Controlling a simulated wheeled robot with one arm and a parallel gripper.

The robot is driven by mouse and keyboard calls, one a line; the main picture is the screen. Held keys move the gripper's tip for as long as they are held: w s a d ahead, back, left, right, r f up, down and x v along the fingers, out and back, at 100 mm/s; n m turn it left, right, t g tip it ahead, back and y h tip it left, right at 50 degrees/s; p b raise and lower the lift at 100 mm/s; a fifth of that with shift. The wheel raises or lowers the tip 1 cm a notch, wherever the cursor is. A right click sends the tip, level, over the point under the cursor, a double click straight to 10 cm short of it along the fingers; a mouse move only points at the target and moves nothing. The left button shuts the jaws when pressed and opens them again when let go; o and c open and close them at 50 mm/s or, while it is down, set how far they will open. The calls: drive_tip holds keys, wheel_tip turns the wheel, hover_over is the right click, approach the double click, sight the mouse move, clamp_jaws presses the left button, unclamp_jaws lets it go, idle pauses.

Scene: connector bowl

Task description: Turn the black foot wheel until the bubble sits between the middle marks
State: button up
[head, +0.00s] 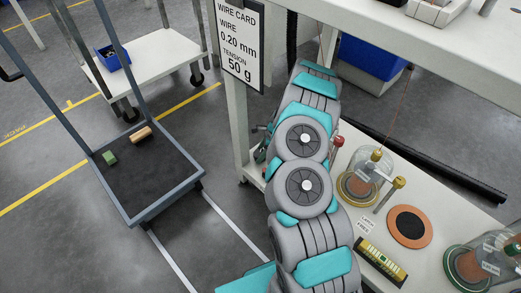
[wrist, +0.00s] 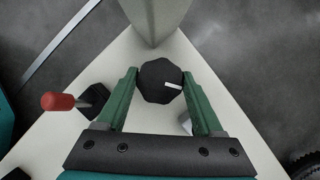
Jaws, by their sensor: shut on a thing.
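The black foot wheel (wrist: 156,90), a faceted knob with a white mark pointing right, stands on a pale triangular surface in the wrist view. My gripper (wrist: 161,76) has its two green fingers on either side of the wheel, shut on it. In the head view my arm hides the wheel and the fingers. A spirit level (head: 381,262) with a yellow-green vial lies on the bench at the lower right. Its bubble is too small to make out against the middle marks.
A red-handled tool (wrist: 58,101) and another black knob (wrist: 94,97) are left of my fingers. A pale post rises just beyond the wheel. On the bench (head: 440,215) stand glass domes and a copper-coloured disc (head: 409,242). A cart (head: 150,170) stands left.

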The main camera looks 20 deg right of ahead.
drive_tip(key=shift+m, duration=0.3)
drive_tip(key=o, duration=1.4)
drive_tip(key=shift+v, duration=3.9)
drive_tip(key=shift+s, duration=0.1)
drive_tip(key=shift+s, duration=0.1)
